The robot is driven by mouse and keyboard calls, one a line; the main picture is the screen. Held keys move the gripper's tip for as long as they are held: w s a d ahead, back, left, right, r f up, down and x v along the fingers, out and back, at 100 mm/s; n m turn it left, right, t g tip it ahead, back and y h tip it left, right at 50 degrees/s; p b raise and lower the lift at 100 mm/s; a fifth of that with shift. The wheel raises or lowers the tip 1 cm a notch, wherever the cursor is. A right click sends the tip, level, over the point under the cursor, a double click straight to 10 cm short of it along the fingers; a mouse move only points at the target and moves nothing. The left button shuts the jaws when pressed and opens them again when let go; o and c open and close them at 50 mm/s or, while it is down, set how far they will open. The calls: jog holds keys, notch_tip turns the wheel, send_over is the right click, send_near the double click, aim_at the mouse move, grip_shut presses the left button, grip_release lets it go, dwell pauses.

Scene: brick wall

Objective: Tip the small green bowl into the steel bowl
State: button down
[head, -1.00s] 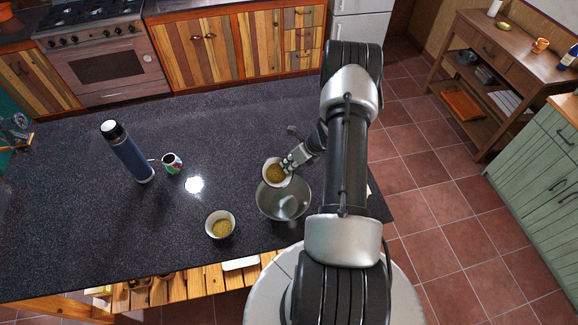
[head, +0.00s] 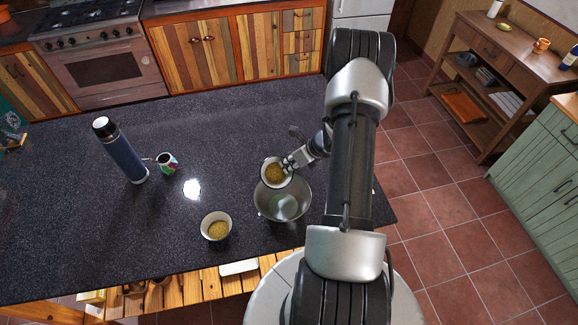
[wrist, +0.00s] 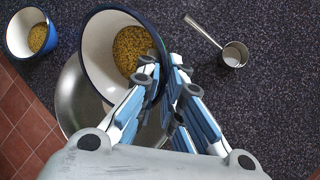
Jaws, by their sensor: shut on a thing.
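My gripper (head: 288,165) is shut on the wall of a small bowl (head: 274,173), which is white inside and holds yellow-green grains. In the wrist view, the held bowl (wrist: 95,48) looks dark blue outside rather than green, and my gripper's fingertips (wrist: 165,78) pinch its right side. The bowl is held over the far left part of the steel bowl (head: 300,197) and looks slightly tilted. The steel bowl's rim also shows below it in the wrist view (wrist: 70,110). No grains are seen falling. Part of the steel bowl's inside is hidden.
A similar bowl of grains (head: 216,227) stands left of the steel bowl, near the counter's front edge. The left counter has free room.

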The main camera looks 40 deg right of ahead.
jog(key=shift+s+a+n+t+h+b, duration=0.15)
jog(key=shift+s+t+h+b, duration=0.3)
jog(key=shift+b, duration=1.9)
jog(key=shift+s+a+n+t+b, duration=0.2)
jog(key=shift+t+b, duration=0.5)
jog(key=shift+b, duration=1.7)
jog(key=shift+s+a+n+t+h+b, duration=0.15)
jog(key=shift+s+t+h+b, duration=0.3)
jog(key=shift+b, duration=1.9)
jog(key=shift+s+a+r+n+t+h+b, duration=0.25)
jog(key=shift+t+b, duration=0.45)
jog(key=shift+b, duration=1.1)
jog(key=shift+s+a+r+n+t+b, duration=0.15)
jog(key=shift+s+t+b, duration=0.4)
jog(key=shift+b, duration=1.25)
jog(key=shift+s+a+r+n+t+h+b, duration=0.1)
jog(key=shift+s+r+n+t+h+b, duration=0.15)
jog(key=shift+t+b, duration=1.1)
jog(key=shift+s+a+r+n+t+b, duration=0.15)
jog(key=shift+s+a+n+t+b, duration=0.3)
jog(key=shift+b, duration=2.2)
jog(key=shift+s+r+n+t+b, duration=0.1)
jog(key=shift+s+t+b, duration=0.4)
jog(key=shift+b, duration=2.1)
jog(key=shift+t+b, duration=0.35)
jog(key=shift+b, duration=0.05)
